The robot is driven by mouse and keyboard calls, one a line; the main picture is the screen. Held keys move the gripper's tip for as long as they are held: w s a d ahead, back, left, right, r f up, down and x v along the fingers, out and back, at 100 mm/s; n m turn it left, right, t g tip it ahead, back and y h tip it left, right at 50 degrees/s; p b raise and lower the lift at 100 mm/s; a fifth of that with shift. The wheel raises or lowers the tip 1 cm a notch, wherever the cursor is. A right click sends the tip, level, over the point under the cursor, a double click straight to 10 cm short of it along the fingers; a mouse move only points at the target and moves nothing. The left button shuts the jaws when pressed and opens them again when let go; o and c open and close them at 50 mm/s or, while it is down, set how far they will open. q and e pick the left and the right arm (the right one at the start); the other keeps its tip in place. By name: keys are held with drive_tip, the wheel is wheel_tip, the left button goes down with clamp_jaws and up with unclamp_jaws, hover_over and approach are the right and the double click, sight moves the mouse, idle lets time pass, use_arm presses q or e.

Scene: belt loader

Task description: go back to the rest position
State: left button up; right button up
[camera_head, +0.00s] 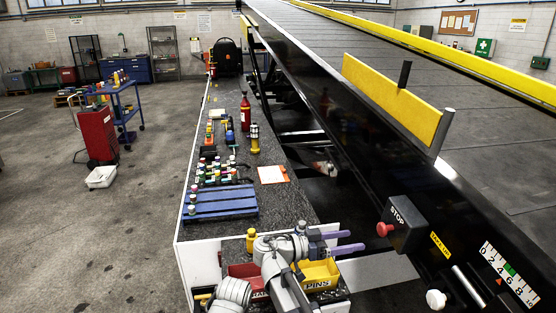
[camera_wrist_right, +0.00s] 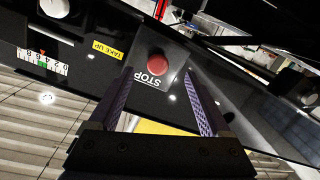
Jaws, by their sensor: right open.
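My right gripper (camera_head: 346,241) shows at the lower middle of the head view, with its two purple fingers spread apart and nothing between them. It is above and beside the yellow pins bin (camera_head: 322,270), to the left of the stop box. In the right wrist view the open fingers (camera_wrist_right: 160,97) point toward the red stop button (camera_wrist_right: 155,65), which stays apart from them. The grey stop box (camera_head: 405,222) with its red button (camera_head: 384,229) is mounted on the belt loader's black side. My left gripper is not in view.
The long belt loader (camera_head: 330,90) fills the right side. A dark bench top (camera_head: 285,205) holds a blue pallet (camera_head: 220,203), bottles and tools. A red bin (camera_head: 246,272) stands beside the yellow one.

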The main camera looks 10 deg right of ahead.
drive_tip(key=s+a+f+n+y+p, duration=0.1)
drive_tip(key=s+a+f+n+y, duration=0.25)
drive_tip(key=f+n, duration=0.2)
drive_tip(key=s+a+f+n+y+p, duration=0.1)
drive_tip(key=s+a+f+n+y, duration=0.3)
drive_tip(key=f, duration=0.3)
drive_tip(key=s+a+f+n+g+y, duration=0.1)
drive_tip(key=s+a+f+n+y, duration=0.1)
drive_tip(key=a, duration=0.4)
drive_tip(key=s+a+f+n+g+y, duration=0.1)
drive_tip(key=s+a+f+n+y, duration=0.2)
drive_tip(key=s+a+n+y, duration=0.2)
drive_tip(key=shift+s+a+n+y, duration=0.2)
drive_tip(key=shift+a+n+y, duration=0.35)
drive_tip(key=shift+n+y, duration=0.1)
drive_tip(key=shift+f, duration=0.1)
